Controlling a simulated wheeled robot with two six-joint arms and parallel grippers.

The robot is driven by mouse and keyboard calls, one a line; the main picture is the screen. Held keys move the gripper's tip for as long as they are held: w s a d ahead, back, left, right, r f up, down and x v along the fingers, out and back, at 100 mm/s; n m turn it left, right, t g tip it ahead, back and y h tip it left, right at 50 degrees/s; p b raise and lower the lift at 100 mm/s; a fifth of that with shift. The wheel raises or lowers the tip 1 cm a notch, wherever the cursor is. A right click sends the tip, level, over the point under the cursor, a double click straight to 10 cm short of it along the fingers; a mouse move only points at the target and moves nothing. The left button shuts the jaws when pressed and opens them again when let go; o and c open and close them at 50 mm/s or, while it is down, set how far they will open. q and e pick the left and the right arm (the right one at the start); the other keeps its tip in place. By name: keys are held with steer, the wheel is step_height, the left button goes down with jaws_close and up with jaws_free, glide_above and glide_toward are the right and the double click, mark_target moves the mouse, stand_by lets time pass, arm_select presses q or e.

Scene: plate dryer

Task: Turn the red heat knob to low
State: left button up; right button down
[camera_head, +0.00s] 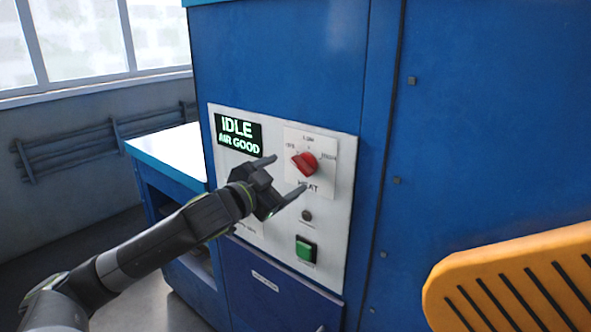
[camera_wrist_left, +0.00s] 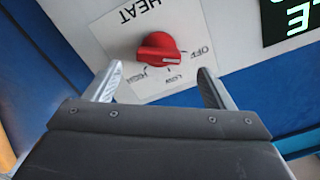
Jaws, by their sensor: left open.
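The red heat knob (camera_head: 304,163) is on the white control panel of the blue machine, above the word HEAT. OFF is at its left, LOW above it and HIGH at its right. Its grip bar appears to point toward OFF. The wrist view shows the knob (camera_wrist_left: 158,47) upside down, with OFF on the right. My left gripper (camera_head: 290,172) is open in front of the knob, its fingers either side of it. In the wrist view the fingertips (camera_wrist_left: 159,70) are apart and do not visibly touch the knob. My right gripper is out of view.
A display (camera_head: 238,133) reads IDLE, AIR GOOD. Below the knob are a small dark round fitting (camera_head: 306,215) and a green button (camera_head: 305,249). An orange slotted panel (camera_head: 510,285) is at the lower right. A blue bench (camera_head: 165,155) stands left of the machine.

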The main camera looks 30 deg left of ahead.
mark_target(299, 168)
arm_select(q)
steer(key=shift+w+d+p, duration=0.15)
steer(key=shift+w+p, duration=0.1)
steer(key=shift+w, duration=0.95)
steer(key=shift+w+d+p, duration=0.1)
steer(key=shift+w+p, duration=0.15)
steer(key=shift+w, duration=0.9)
steer(key=c, duration=1)
steer(key=shift+m, duration=1.1)
steer(key=m, duration=0.3)
steer(key=shift+m, duration=0.3)
steer(key=m, duration=0.6)
